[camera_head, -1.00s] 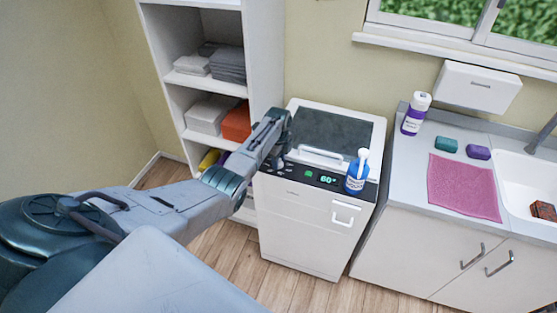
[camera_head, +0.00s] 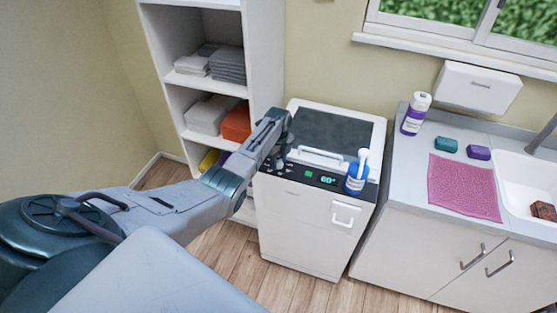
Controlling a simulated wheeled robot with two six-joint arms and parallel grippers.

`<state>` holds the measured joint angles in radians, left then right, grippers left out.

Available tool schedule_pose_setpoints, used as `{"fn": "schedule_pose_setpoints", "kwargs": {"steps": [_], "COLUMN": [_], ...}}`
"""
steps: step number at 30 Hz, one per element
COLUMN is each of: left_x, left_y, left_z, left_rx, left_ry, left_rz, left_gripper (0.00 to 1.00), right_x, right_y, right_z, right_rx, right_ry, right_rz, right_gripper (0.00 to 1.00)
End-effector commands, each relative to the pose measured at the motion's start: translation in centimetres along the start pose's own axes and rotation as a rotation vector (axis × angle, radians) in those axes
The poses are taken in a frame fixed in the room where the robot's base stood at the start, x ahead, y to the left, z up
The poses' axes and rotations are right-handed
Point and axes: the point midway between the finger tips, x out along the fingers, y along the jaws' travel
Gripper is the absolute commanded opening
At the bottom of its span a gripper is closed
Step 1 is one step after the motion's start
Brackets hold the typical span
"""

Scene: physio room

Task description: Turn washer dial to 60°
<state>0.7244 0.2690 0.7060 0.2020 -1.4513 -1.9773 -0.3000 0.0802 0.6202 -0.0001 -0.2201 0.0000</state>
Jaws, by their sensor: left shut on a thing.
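The washer (camera_head: 300,226) is a white top-loader with a dark lid panel and a dark control strip (camera_head: 312,175) along its front top edge. The green display on the strip (camera_head: 328,180) reads 60°. My left gripper (camera_head: 278,163) points down at the left end of the strip and is shut on the dial there. The dial itself is mostly hidden by the gripper. My right gripper is not in view.
A blue pump bottle (camera_head: 356,177) stands at the strip's right end. A white shelf with towels (camera_head: 228,66) rises close behind my left arm. A counter (camera_head: 407,177) with a purple-labelled bottle (camera_head: 415,114), a pink cloth (camera_head: 464,187) and a sink stands to the right.

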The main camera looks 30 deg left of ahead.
Motion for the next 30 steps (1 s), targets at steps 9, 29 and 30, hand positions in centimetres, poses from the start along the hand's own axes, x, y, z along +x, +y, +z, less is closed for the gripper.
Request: {"fn": "schedule_pose_setpoints", "kwargs": {"steps": [9,29,30], "left_x": [-0.1,-8.0,-8.6], "left_y": [0.0,-0.1,-0.1], "left_z": [0.0,0.0,0.0], "left_rx": [-0.001,0.0,0.0], "left_ry": [-0.001,-0.003,-0.002], "left_rz": [-0.001,-0.005,-0.005], "left_gripper": [0.54,0.54,0.54], "right_x": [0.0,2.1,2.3], "right_y": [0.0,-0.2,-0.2], "right_z": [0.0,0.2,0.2], "right_rx": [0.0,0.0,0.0], "right_ry": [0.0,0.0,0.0], "right_rz": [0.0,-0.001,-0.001], "right_gripper": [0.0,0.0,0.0]}}
